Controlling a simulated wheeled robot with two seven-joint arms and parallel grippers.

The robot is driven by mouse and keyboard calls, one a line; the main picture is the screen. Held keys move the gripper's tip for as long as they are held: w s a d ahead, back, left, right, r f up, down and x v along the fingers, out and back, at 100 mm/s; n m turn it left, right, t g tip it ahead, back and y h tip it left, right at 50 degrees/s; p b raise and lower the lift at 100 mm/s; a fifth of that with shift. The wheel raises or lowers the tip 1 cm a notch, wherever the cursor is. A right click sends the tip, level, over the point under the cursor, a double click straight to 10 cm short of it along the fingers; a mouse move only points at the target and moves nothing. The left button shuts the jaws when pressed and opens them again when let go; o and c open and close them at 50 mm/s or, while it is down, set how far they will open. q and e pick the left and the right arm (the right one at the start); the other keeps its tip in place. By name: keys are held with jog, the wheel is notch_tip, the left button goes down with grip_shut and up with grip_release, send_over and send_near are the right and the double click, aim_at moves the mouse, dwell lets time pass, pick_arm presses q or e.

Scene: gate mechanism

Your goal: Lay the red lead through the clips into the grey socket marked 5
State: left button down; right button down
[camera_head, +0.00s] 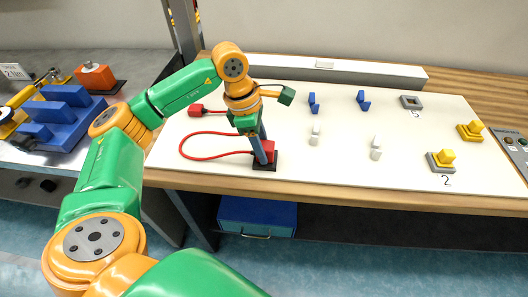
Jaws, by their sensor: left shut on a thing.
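The red lead (207,157) lies in a loop on the left of the white board. Its far end runs to a red block (197,110). Its near end runs to a red plug (269,146) at a dark base (263,167) by the board's front edge. My left gripper (264,158) points down and is shut on the red plug; the fingers partly hide it. The grey socket marked 5 (411,102) is at the back right and looks empty. Blue clips (313,103) (363,100) and white clips (315,135) (376,148) stand between. My right gripper is not in view.
A grey socket marked 2 (433,164) holds a yellow block (446,156). Another yellow piece (470,130) stands at the right edge. A pale rail (330,67) runs along the back. A blue fixture (62,115) is at the left. The board's middle is open between the clips.

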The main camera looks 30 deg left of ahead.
pick_arm(q)
jog(key=shift+r, duration=0.25)
jog(key=shift+w+d+p+v, duration=0.1)
jog(key=shift+d+p+v, duration=0.05)
jog(key=shift+p+v, duration=0.6)
jog(key=shift+w+d+p+v, duration=0.1)
jog(key=shift+d+p+v, duration=0.05)
jog(key=shift+p+v, duration=0.55)
jog(key=shift+w+d+p+v, duration=0.1)
jog(key=shift+d+p+v, duration=0.05)
jog(key=shift+p+v, duration=0.55)
jog(key=shift+s+r, duration=0.1)
jog(key=shift+r, duration=0.1)
